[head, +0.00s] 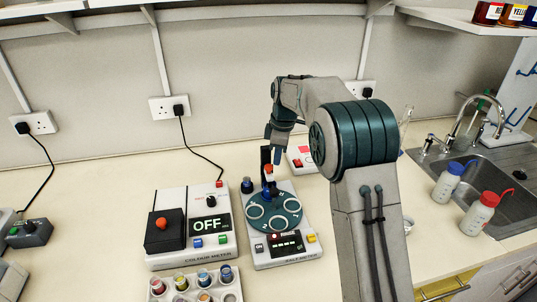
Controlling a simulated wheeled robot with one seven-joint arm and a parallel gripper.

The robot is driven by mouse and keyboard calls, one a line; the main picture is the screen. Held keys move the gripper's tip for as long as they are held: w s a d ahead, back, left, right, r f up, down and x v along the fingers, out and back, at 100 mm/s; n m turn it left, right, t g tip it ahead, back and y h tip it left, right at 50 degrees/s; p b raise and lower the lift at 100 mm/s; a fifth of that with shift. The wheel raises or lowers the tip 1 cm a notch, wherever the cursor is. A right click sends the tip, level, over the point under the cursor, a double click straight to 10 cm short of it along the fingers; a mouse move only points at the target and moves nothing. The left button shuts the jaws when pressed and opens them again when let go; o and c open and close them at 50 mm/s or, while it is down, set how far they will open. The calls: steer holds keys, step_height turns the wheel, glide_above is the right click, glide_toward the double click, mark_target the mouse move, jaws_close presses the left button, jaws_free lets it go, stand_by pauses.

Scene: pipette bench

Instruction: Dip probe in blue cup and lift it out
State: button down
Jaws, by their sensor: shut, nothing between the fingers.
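The salt meter (288,257) stands on the bench with a teal disc (274,222) bearing several pale round spots. A small dark blue container (247,186) stands just left of the disc. My gripper (277,158) points down just above and right of the knob. It is shut and empty. Contact with the knob is unclear.
The colour meter (191,258), reading OFF, is left of the salt meter. A rack (171,298) of coloured pots is in front. A red-buttoned device (300,158) is behind. Bottles with blue (455,168) and red (490,199) caps stand by the sink (508,190).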

steer(key=shift+s+d+r, duration=0.1)
steer(key=shift+d+r, duration=0.05)
steer(key=shift+d, duration=0.35)
step_height(320, 180, up, 14)
steer(key=d, duration=0.1)
steer(key=shift+d, duration=0.15)
stand_by(0.3)
